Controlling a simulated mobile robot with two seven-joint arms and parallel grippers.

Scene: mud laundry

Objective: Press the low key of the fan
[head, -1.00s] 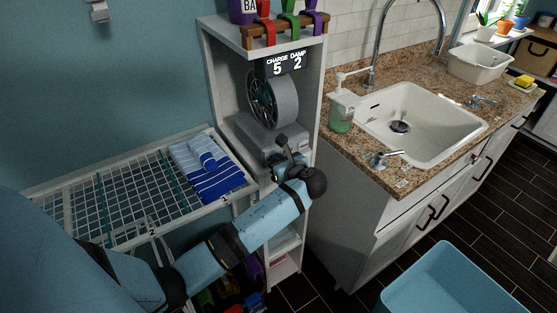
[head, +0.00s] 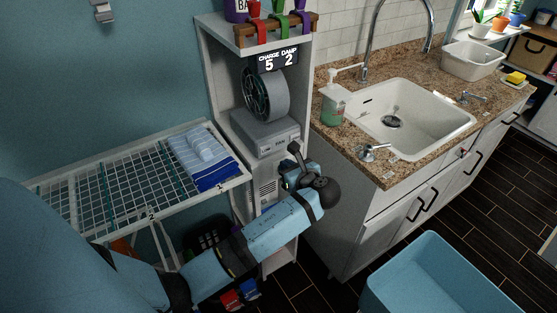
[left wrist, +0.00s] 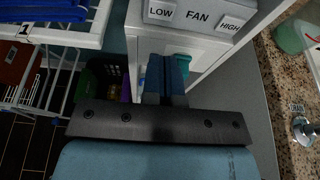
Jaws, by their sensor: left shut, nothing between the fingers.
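The fan stands on a shelf of the tall grey cabinet, with a round drum (head: 268,94) on a grey base (head: 266,136). In the left wrist view the base front carries a LOW key (left wrist: 161,12) at left, a FAN label (left wrist: 198,17) in the middle and a HIGH key (left wrist: 231,24) at right. My left gripper (head: 294,149) is shut and empty, just in front of and to the right of the base. In the left wrist view its closed fingers (left wrist: 166,66) lie below the LOW key, apart from it. My right gripper is out of view.
A wire drying rack (head: 120,178) with folded blue-striped towels (head: 203,158) stands left of the cabinet. The granite counter (head: 345,143) with a sink (head: 420,115) and soap bottle (head: 334,106) is at right. A blue tub (head: 440,275) stands on the floor.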

